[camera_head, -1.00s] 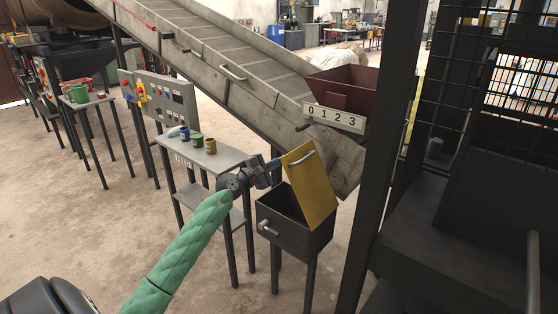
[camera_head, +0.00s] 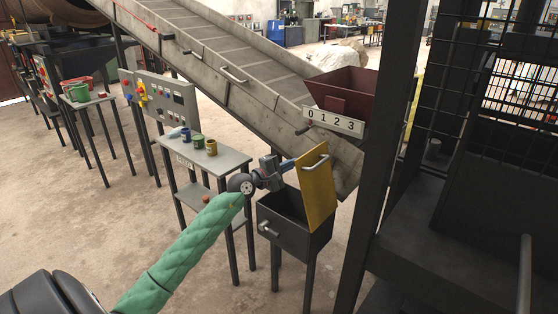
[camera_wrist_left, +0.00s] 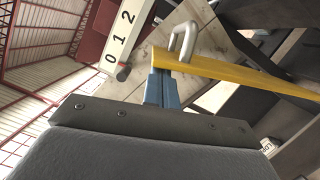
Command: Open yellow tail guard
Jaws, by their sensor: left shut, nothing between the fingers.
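The yellow tail guard (camera_head: 319,195) is a flat panel with a pale handle (camera_head: 314,165) near its top. It stands raised, nearly upright, at the back right of a dark open box (camera_head: 294,236). My left gripper (camera_head: 290,163) is shut and empty, its blue fingers close to the guard's upper left edge. In the left wrist view the blue fingers (camera_wrist_left: 160,90) meet the end of the yellow guard (camera_wrist_left: 235,74), beside the handle (camera_wrist_left: 182,40); I cannot tell whether they touch. My right gripper is not in view.
The box has a front handle (camera_head: 268,229). A grey table (camera_head: 225,158) with coloured cups stands left of it. The inclined conveyor (camera_head: 250,85) and a red hopper (camera_head: 343,92) numbered 0 to 3 are behind. A dark post (camera_head: 382,150) stands to the right.

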